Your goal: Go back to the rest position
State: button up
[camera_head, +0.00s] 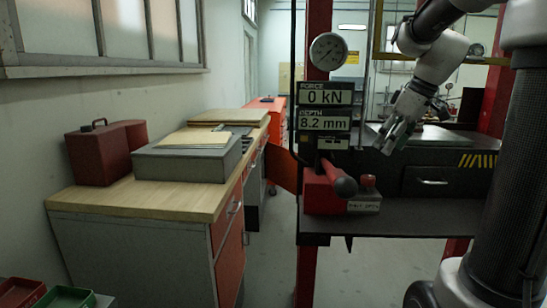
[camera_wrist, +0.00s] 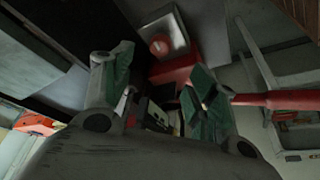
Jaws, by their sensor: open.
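My gripper (camera_head: 397,132) hangs from my arm at the right of the head view, in front of the dark press frame. It is open and points down and to the left. In the wrist view its two green-padded fingers (camera_wrist: 162,88) are spread, with nothing held between them. The red lever (camera_head: 342,183) is below and left of my gripper in the head view. In the wrist view the red lever (camera_wrist: 275,99) runs out to the right from behind the right finger; whether they touch cannot be told.
A red button (camera_head: 367,181) sits on a labelled box beside the lever. Displays (camera_head: 325,110) read 0 kN and 8.2 mm, below a round gauge (camera_head: 328,51). A workbench (camera_head: 130,200) with a red case (camera_head: 97,153) and grey box (camera_head: 185,160) stands left. Floor between is clear.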

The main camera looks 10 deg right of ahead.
jog(key=s+a+f+m+h, duration=0.1)
jog(key=s+a+f+m, duration=0.2)
jog(key=s, duration=0.7)
jog(key=s+a+f+m+h, duration=0.1)
jog(key=s+a+f, duration=0.3)
jog(key=s, duration=0.5)
jog(key=shift+s+a+m+t, duration=0.3)
jog(key=shift+s+m, duration=0.1)
jog(key=shift+m, duration=0.5)
jog(key=shift+d+f, duration=0.1)
jog(key=shift+d, duration=0.05)
